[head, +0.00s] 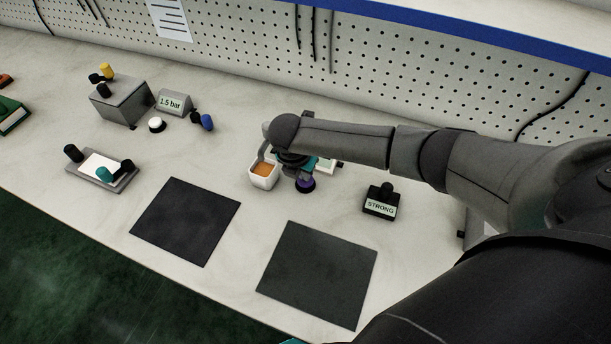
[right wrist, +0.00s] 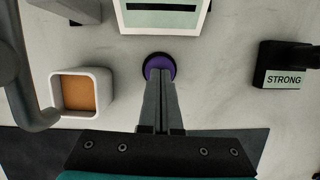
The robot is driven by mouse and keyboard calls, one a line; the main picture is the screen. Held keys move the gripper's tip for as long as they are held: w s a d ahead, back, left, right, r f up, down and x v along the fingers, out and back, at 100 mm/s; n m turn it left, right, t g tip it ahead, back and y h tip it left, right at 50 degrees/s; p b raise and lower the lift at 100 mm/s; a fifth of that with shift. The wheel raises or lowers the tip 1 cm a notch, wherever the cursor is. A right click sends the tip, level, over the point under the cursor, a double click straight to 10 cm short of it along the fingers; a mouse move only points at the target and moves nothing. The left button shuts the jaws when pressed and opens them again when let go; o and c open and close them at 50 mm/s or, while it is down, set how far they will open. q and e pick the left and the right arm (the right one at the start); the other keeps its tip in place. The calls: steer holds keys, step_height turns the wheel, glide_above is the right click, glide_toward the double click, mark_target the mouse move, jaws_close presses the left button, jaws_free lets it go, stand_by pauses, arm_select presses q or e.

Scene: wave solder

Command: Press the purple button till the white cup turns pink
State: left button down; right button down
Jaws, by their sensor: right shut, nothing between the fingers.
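The purple button (head: 306,185) is a round dark-based knob on the bench, partly hidden under my right gripper (head: 303,176). In the right wrist view the purple button (right wrist: 158,62) lies right at the tips of my shut, empty right gripper (right wrist: 160,76). The fingers overlap its near part; I cannot tell whether they press it. The white cup (head: 262,181) is square with rounded corners and stands just left of the button. Its walls look white and its inside is orange-brown, as in the right wrist view (right wrist: 104,92). My left gripper is not in view.
A black block marked STRONG (head: 380,206) stands to the right. A white-framed display (right wrist: 163,22) is behind the button. Two dark mats (head: 187,221) (head: 318,275) lie in front. A grey box (head: 122,101) and a 1.5 bar sign (head: 172,102) stand at the back left.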

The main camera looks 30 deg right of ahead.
steer(key=shift+f, duration=0.15)
steer(key=shift+f+b, duration=0.3)
stand_by(0.3)
steer(key=shift+r+p, duration=1.05)
steer(key=shift+p, duration=0.25)
steer(key=shift+f, duration=0.2)
